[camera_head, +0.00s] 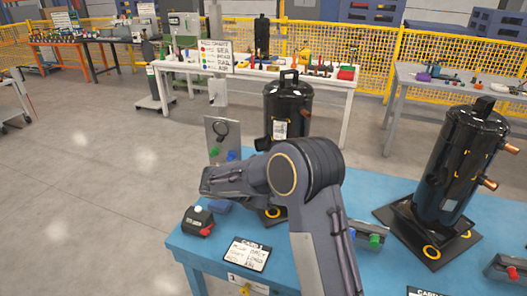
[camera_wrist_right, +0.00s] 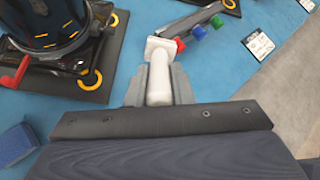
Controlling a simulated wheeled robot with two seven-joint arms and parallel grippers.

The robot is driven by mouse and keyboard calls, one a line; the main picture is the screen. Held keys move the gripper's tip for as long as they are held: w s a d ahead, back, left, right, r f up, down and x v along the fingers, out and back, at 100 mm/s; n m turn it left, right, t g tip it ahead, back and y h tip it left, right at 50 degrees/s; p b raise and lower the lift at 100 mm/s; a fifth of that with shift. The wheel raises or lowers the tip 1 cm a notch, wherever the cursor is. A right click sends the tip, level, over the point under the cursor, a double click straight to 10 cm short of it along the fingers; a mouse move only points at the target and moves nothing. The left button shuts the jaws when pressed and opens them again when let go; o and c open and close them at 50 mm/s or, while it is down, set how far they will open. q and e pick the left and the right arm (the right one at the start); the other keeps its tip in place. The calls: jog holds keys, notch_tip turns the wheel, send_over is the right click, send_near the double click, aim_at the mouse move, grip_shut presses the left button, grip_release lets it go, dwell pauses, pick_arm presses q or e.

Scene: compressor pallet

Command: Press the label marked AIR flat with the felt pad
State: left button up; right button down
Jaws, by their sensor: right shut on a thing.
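My right gripper (camera_wrist_right: 159,88) is shut on a white tool (camera_wrist_right: 159,72) with a round shaft and a wider, flat end, which I take to be the felt pad. In the head view my right arm reaches across the blue table, and its fingertips and the tool cannot be made out. A black compressor (camera_head: 288,97) stands behind the arm, with a whitish label (camera_head: 279,129) on its front. Its marking is too small to read, so I cannot tell whether it says AIR. The arm hides the compressor's lower part. My left gripper is not in view.
A second black compressor (camera_head: 462,150) stands at the right of the blue table (camera_head: 208,259). A printed card (camera_head: 247,254) lies at the front edge, near a dark device with red parts (camera_head: 198,222). A blue block (camera_wrist_right: 14,146) lies left of the gripper in the wrist view.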

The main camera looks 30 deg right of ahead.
jog(key=w+d+r+n+t+h, duration=0.2)
jog(key=w+d+r+n+t, duration=0.1)
jog(key=w+r+n+t, duration=0.6)
jog(key=shift+w+d+r+t+h, duration=0.25)
jog(key=shift+w+r+t, duration=0.25)
jog(key=shift+r+t, duration=1.35)
jog(key=shift+w+d+f, duration=0.1)
jog(key=shift+w+d, duration=0.1)
jog(key=shift+s+a, duration=0.1)
jog(key=shift+v, duration=1.65)
jog(key=shift+f, duration=0.15)
jog(key=shift+w+d+f+b, duration=0.75)
jog(key=shift+w+d, duration=0.1)
jog(key=shift+d, duration=0.2)
